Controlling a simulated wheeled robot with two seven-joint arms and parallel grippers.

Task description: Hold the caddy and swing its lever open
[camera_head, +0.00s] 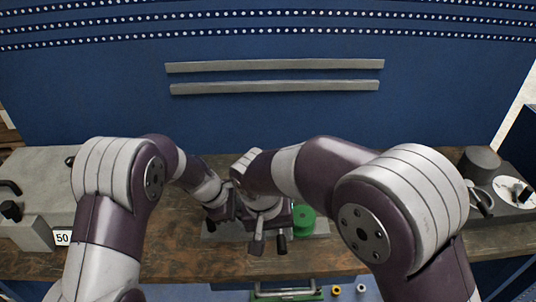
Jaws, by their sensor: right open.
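My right gripper (270,241) is over the middle of the wooden bench, its two fingers apart and pointing toward the front edge. My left gripper (229,211) is just left of it; its fingers overlap dark parts and I cannot tell whether it grips anything.
A grey machine (35,170) with a "50" label (62,237) stands at the left. A dark device with a white dial (513,191) stands at the right. Two grey rails (275,65) are on the blue back panel. A green frame (286,293) is below the bench's front edge.

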